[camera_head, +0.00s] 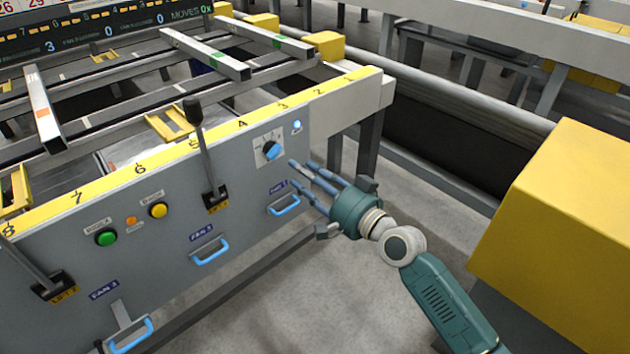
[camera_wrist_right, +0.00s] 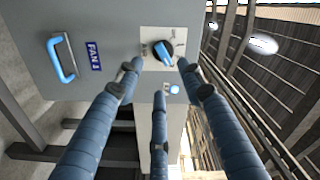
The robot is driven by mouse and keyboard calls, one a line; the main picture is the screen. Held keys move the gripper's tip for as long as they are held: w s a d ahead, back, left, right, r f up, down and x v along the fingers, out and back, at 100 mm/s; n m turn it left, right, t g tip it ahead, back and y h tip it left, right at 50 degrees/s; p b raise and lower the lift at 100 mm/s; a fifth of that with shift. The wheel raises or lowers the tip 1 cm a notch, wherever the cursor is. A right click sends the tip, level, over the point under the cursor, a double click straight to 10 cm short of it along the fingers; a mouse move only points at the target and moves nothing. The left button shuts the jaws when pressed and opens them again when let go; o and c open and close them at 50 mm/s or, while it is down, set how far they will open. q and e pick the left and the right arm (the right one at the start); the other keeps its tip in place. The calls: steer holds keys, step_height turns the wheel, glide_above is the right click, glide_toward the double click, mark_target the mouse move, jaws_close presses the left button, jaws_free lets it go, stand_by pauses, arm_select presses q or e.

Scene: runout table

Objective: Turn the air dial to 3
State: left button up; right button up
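The air dial (camera_head: 271,150) is a blue-faced black knob on a pale square plate near the right end of the grey panel. It also shows in the right wrist view (camera_wrist_right: 164,53), where its scale marks are too small to read. My right gripper (camera_head: 302,182) is just right of and below the dial, its blue fingers pointing at the panel. In the right wrist view the fingers (camera_wrist_right: 158,95) are spread with nothing between them, and the dial lies beyond their tips, apart from them. My left gripper is not in view.
A small lit lamp (camera_head: 296,125) is beside the dial. Blue fan handles (camera_head: 284,205), a lift lever (camera_head: 203,150), a green button (camera_head: 106,237) and a yellow button (camera_head: 158,210) are on the panel. A big yellow block (camera_head: 560,220) stands right of my arm. Floor between is clear.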

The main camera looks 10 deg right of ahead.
steer(key=v, duration=0.3)
steer(key=shift+s+d, duration=0.2)
steer(key=shift+s, duration=0.15)
